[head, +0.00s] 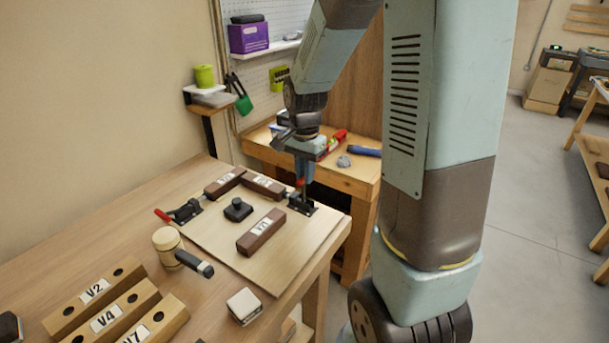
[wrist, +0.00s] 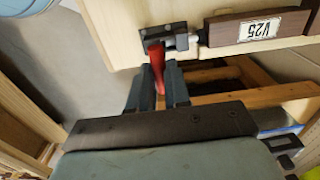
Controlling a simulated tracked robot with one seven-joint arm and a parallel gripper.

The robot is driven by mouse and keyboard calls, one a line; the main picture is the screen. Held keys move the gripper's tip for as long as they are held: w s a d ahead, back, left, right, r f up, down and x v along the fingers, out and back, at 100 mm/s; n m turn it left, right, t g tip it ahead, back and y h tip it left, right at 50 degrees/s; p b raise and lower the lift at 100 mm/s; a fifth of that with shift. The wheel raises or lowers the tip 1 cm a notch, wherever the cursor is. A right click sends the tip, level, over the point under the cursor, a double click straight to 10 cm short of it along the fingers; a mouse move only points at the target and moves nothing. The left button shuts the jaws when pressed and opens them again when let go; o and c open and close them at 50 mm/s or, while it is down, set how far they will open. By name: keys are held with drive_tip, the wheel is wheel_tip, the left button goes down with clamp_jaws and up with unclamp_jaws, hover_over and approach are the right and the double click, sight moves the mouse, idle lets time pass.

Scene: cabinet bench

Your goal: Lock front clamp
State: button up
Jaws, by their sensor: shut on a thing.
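My gripper (head: 301,183) points down at the clamp (head: 302,205) on the right edge of the board. In the wrist view, my gripper (wrist: 160,86) is shut on the red clamp handle (wrist: 156,58), which sits between the two fingers. The clamp's dark base (wrist: 154,36) is fixed on the board, and its plunger points at the end of a brown block labelled V25 (wrist: 222,30). The handle stands roughly upright in the head view. A second clamp (head: 186,211) with a red handle (head: 162,215) lies at the board's left side.
A loose brown block (head: 261,232) and a black knob (head: 237,209) are on the board (head: 205,236). A mallet (head: 180,251), labelled wooden blocks (head: 95,293) and a small white-topped block (head: 244,306) lie in front. A second bench (head: 355,184) stands behind.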

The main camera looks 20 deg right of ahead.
drive_tip(key=shift+s+d, duration=0.15)
drive_tip(key=shift+s, duration=0.15)
drive_tip(key=shift+s+d+f, duration=0.25)
drive_tip(key=shift+s+d, duration=0.1)
drive_tip(key=shift+s, duration=0.05)
drive_tip(key=shift+s+f, duration=0.1)
idle(0.4)
drive_tip(key=shift+o, duration=0.3)
drive_tip(key=shift+s+d+f, duration=0.35)
drive_tip(key=shift+s, duration=0.05)
